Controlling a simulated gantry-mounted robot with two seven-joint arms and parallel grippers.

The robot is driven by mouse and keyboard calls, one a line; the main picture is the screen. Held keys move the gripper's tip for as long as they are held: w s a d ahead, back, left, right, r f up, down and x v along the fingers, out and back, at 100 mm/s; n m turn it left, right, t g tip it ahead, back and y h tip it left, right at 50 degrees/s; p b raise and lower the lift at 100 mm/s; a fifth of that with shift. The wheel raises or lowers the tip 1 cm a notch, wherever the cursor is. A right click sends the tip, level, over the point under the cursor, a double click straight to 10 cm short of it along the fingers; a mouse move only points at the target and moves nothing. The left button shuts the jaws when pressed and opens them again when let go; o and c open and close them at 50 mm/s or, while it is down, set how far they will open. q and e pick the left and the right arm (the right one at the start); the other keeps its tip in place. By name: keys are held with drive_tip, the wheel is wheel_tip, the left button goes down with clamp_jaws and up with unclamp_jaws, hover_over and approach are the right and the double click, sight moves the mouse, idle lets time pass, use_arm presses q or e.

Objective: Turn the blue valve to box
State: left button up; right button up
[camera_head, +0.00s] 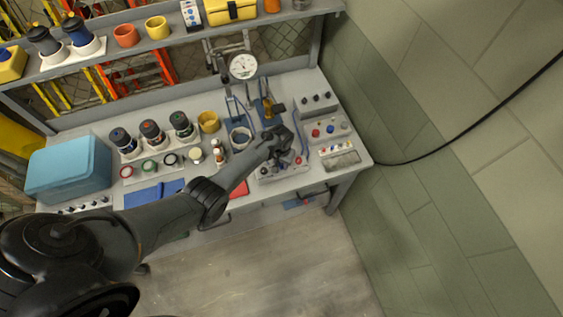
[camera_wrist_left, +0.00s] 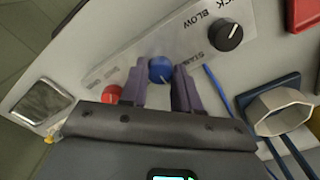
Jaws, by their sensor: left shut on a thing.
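The blue valve (camera_wrist_left: 160,70) is a round knob on a light panel (camera_wrist_left: 180,40) in the left wrist view. The two dark fingers of my left gripper (camera_wrist_left: 159,72) stand on either side of it and are shut on it. Where its pointer aims cannot be told. In the head view my left gripper (camera_head: 281,139) reaches over a control panel (camera_head: 268,172) near the bench's front, and the valve it holds is hidden there. The lettering near the valve is too small to read surely. My right gripper is not in view.
In the wrist view a red knob (camera_wrist_left: 111,95) is left of the valve and a black knob (camera_wrist_left: 229,37) right, by "BLOW". A metal cup in a blue holder (camera_wrist_left: 278,110) is close at right. In the head view, a gauge (camera_head: 243,66) stands behind my gripper.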

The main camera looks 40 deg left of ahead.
sight(282, 164)
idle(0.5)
use_arm(q)
drive_tip(key=o, duration=1.1)
drive_tip(key=shift+c, duration=0.2)
drive_tip(key=shift+r, duration=0.15)
wheel_tip(282, 164, up, 11)
drive_tip(key=p, duration=0.2)
drive_tip(key=shift+f, duration=0.2)
